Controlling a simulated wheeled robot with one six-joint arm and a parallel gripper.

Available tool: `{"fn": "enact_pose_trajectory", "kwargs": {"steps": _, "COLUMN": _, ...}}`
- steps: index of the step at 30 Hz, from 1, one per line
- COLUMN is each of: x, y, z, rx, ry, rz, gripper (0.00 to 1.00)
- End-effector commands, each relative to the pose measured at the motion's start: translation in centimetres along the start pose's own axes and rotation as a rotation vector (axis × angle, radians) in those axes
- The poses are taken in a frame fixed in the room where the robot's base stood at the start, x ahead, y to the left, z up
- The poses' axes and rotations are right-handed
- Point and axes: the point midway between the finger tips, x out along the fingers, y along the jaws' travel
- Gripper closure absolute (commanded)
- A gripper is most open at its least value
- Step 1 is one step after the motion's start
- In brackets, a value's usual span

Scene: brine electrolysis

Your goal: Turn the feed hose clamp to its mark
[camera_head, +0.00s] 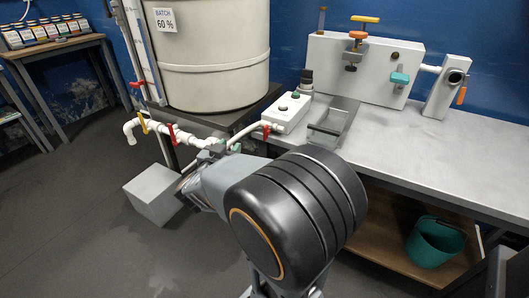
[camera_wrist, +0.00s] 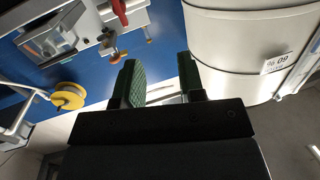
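A red-handled clamp or valve (camera_head: 266,130) sits on the pale hose between the tank's pipework and the white control box. I cannot tell for sure that it is the feed hose clamp, and no mark on it can be made out. Red (camera_head: 173,133) and yellow (camera_head: 143,122) handles sit on the white pipe below the tank. My gripper (camera_wrist: 160,88) has its two dark green fingers apart with nothing held between them. In the head view my arm reaches left, low in front of the tank stand, and its end is mostly hidden.
The large cream tank (camera_head: 215,50) bears a "60 %" label. The white control box (camera_head: 287,112) and a grey tray (camera_head: 333,122) stand on the bench (camera_head: 440,160). A white panel (camera_head: 335,62) with a clamp stands behind. A teal bucket (camera_head: 433,245) is below.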

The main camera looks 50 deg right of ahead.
Motion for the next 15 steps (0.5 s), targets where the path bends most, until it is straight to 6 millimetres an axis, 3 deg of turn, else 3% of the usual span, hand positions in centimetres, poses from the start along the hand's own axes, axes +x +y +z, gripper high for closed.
{"fn": "enact_pose_trajectory", "kwargs": {"steps": 1, "x": 0.2, "y": 1.1, "z": 1.4, "rx": -0.014, "ry": 0.018, "rz": 0.059, "gripper": 0.64}}
{"fn": "enact_pose_trajectory", "kwargs": {"steps": 8, "x": 1.2, "y": 3.6, "z": 2.2, "rx": -0.050, "ry": 0.058, "rz": 0.198, "gripper": 0.64}}
{"fn": "enact_pose_trajectory", "kwargs": {"steps": 15, "x": 5.2, "y": 4.7, "z": 2.0, "rx": -0.051, "ry": 0.062, "rz": 0.208, "gripper": 0.64}}
